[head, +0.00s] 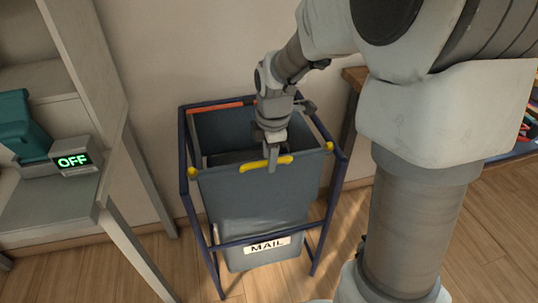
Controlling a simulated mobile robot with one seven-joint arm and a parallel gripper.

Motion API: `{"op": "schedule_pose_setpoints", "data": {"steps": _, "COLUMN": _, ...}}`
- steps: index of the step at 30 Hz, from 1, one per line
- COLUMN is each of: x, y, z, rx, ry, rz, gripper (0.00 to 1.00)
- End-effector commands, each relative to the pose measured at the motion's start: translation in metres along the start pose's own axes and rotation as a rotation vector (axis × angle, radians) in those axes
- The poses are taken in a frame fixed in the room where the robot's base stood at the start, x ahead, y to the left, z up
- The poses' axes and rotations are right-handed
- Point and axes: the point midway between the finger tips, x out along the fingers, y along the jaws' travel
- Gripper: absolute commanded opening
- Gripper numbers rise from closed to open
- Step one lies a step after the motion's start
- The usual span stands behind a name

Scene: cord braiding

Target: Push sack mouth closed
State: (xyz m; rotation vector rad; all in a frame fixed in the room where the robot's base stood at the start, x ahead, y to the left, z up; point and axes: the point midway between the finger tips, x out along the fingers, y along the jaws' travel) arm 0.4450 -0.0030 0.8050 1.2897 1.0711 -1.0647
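The blue-grey sack (262,195) hangs upright in a dark blue metal frame, with a "MAIL" label (267,245) low on its front. Its mouth is open at the top, and its dark inside shows. A yellow strip (252,167) sits at the middle of the front rim, with yellow corner pieces at both ends. My gripper (272,160) points down at the front rim. A grey finger overlaps the yellow strip; whether it touches is unclear. The other finger is not clearly seen, so I cannot tell open from shut.
The frame (187,165) surrounds the sack, with an orange-red strip (216,107) along its back bar. A grey shelf at left holds a box reading "OFF" (73,160) and a teal device (20,128). A wooden table edge (355,78) is at right. Wooden floor lies open in front.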

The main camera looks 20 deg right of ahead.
Motion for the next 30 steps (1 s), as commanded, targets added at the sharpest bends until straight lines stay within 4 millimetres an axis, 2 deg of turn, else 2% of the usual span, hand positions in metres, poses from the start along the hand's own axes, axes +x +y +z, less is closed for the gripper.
{"op": "schedule_pose_setpoints", "data": {"steps": 1, "x": -0.0001, "y": 0.0000, "z": 0.0000, "rx": 0.000, "ry": 0.000, "rz": 0.000, "gripper": 0.32}}
{"op": "schedule_pose_setpoints", "data": {"steps": 6, "x": -0.0002, "y": 0.0000, "z": 0.0001, "rx": 0.000, "ry": 0.000, "rz": 0.000, "gripper": 0.01}}
{"op": "schedule_pose_setpoints", "data": {"steps": 30, "x": -0.0005, "y": 0.0001, "z": 0.0001, "rx": 0.000, "ry": 0.000, "rz": 0.000, "gripper": 0.00}}
